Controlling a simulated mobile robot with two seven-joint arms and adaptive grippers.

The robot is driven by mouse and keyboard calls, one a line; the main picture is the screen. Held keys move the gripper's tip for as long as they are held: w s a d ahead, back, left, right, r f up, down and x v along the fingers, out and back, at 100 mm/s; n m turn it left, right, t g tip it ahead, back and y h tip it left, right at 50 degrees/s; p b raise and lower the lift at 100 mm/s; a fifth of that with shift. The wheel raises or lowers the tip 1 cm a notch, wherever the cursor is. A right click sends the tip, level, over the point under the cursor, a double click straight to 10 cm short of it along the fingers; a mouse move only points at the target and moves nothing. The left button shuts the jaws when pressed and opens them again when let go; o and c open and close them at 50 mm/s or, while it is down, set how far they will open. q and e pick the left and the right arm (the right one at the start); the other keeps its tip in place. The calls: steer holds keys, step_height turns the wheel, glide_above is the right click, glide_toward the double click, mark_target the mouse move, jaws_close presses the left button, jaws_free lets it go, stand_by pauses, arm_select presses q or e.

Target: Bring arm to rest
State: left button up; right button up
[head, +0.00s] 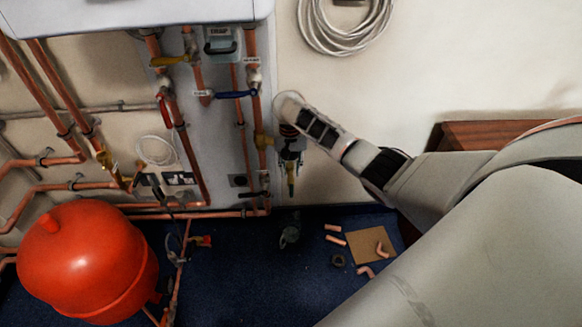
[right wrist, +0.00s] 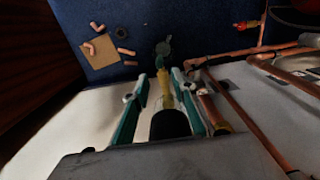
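My right arm (head: 400,185) reaches in from the right toward the copper manifold on the wall. My right gripper (head: 290,160) is at the pipework, beside a vertical copper pipe. In the right wrist view its two teal fingers (right wrist: 158,100) stand apart. A yellow, brass-like fitting (right wrist: 165,88) with a black body (right wrist: 169,123) shows in the space between them, with gaps on both sides. I cannot tell how deep it lies. The yellow tip also shows below the gripper in the head view (head: 291,188). My left gripper is out of view.
A red round tank (head: 85,260) stands at lower left. Copper pipes with a yellow-handled valve (head: 170,60) and a blue lever (head: 235,94) are left of the gripper. Copper pieces lie by a tan square (head: 365,248) on the blue floor. Wall at right is mostly clear below coiled cable (head: 340,45).

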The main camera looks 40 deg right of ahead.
steer(key=shift+r, duration=0.5)
steer(key=s+a+f+n+t+y+p, duration=0.2)
steer(key=s+a+f+n+t+p, duration=0.25)
steer(key=s+a+f, duration=0.85)
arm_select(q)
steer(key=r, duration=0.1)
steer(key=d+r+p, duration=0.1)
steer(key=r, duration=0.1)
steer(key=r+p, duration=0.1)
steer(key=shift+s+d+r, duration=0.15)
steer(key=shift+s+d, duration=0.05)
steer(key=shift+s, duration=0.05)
arm_select(e)
steer(key=s+a+r+n+t, duration=0.3)
steer(key=s+r, duration=0.3)
steer(key=s, duration=0.3)
steer(key=s+a+r+n+t, duration=0.3)
steer(key=s+r, duration=0.3)
steer(key=s, duration=0.2)
steer(key=shift+s+a+r+y, duration=0.35)
steer(key=shift+a+y, duration=0.05)
steer(key=shift+a, duration=0.1)
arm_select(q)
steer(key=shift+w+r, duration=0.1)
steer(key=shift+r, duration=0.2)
